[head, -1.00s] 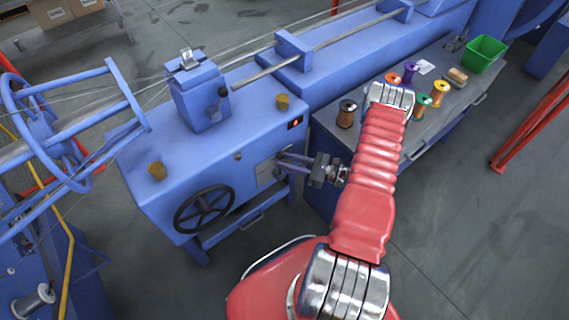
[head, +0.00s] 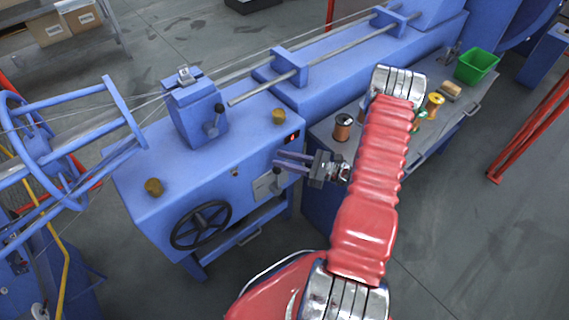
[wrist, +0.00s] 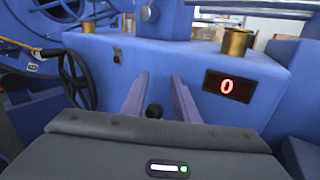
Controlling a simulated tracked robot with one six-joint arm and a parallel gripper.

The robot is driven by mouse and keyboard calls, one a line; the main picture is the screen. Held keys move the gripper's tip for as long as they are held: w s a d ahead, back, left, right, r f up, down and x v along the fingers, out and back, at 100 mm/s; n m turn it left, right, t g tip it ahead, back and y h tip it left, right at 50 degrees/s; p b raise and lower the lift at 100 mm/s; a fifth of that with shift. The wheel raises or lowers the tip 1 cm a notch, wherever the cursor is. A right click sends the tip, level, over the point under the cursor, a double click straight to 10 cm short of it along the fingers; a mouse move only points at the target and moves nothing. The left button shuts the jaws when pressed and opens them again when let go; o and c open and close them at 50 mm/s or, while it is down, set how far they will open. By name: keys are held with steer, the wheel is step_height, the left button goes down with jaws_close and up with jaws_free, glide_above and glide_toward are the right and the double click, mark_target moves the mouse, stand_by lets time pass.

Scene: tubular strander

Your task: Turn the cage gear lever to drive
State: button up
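A pale plate (head: 266,185) on the front of the blue machine carries a short lever with a dark knob (head: 277,171); I take it for the cage gear lever. In the wrist view a black knob (wrist: 154,110) shows between the fingers, its shaft hidden by the gripper body. My gripper (head: 277,159) is open, its two fingers apart and pointing at the machine front, just above the lever in the head view. I cannot tell whether a finger touches the knob. Any marks on the plate are too small to read.
A red display (wrist: 228,86) reads 0. A black handwheel (head: 201,224) is left of the plate. Another dark-knobbed lever (head: 213,130) is on the raised block. Brass-coloured cups (head: 278,116) stand on top. A bench with spools (head: 342,127) and a green bin (head: 477,66) is right.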

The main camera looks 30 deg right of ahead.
steer(key=shift+c, duration=0.6)
steer(key=shift+s+d, duration=0.1)
steer(key=shift+c, duration=0.6)
steer(key=s+f+m, duration=0.1)
steer(key=s+d+f+m, duration=0.1)
steer(key=s+d+f+t+h, duration=0.1)
steer(key=s+f, duration=0.1)
steer(key=shift+s+f+m, duration=0.1)
steer(key=shift+m, duration=0.3)
jaws_close()
steer(key=s+a+f+m, duration=0.2)
steer(key=s+f+m, duration=0.3)
steer(key=m, duration=1)
steer(key=shift+s+a+f+g, duration=0.2)
steer(key=shift+s+f+g, duration=0.15)
steer(key=shift+s, duration=0.25)
